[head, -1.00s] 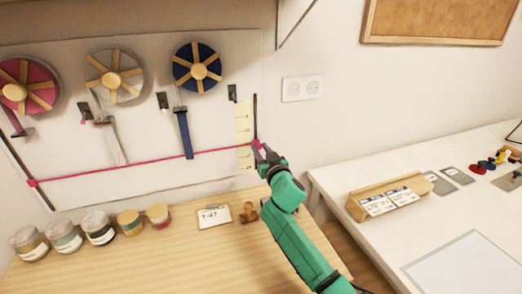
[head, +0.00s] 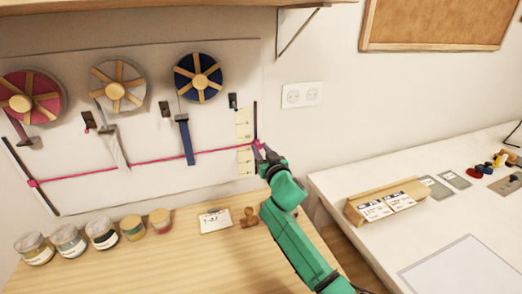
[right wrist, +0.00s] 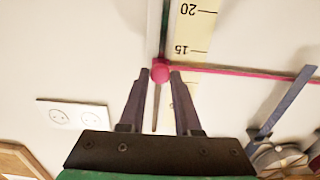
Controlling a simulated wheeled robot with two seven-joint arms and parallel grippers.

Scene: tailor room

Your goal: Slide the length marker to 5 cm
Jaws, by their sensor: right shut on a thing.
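The length marker is a pink knob (right wrist: 160,70) on a dark vertical rail at the board's right edge. A pink line (head: 110,169) runs from it across the board to a clip on the left rail. A yellow scale (head: 244,122) stands beside the rail. In the right wrist view, the scale (right wrist: 197,28) appears upside down with 15 and 20 readable; the pink line crosses close to 15, on the side away from 20. My right gripper (right wrist: 158,73) is shut on the marker, one finger each side. My left gripper is not in view.
Spools (head: 197,75) and hanging strips are on the board left of the scale. Several jars (head: 103,232), a card (head: 215,221) and a stamp (head: 249,218) stand on the wooden table below. A wall outlet (head: 302,95) is right of the rail. The wall between is bare.

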